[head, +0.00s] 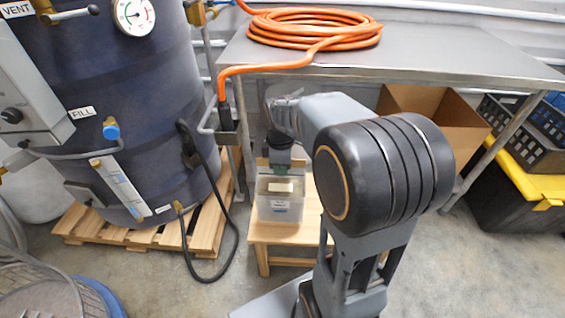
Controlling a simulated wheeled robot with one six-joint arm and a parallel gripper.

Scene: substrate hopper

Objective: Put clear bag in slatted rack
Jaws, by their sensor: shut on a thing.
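A clear bag (280,210) with a small label and pale contents is at the low wooden stand (258,234), below the steel table's front edge. My gripper (281,168) points down at the top of the bag and is shut on it. The fingertips are small here, and the exact grip is hard to see. I cannot tell whether the bag's base touches the stand. No slatted rack is clearly recognisable; the wooden stand is partly hidden by the bag and my arm.
A large dark vessel (130,130) stands on a slatted wooden pallet (80,226) at left, with a black cable (230,235) hanging beside it. A steel table (430,55) overhangs behind, carrying an orange hose (315,27). A cardboard box (455,122) and yellow-lidded bin (520,180) are at right.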

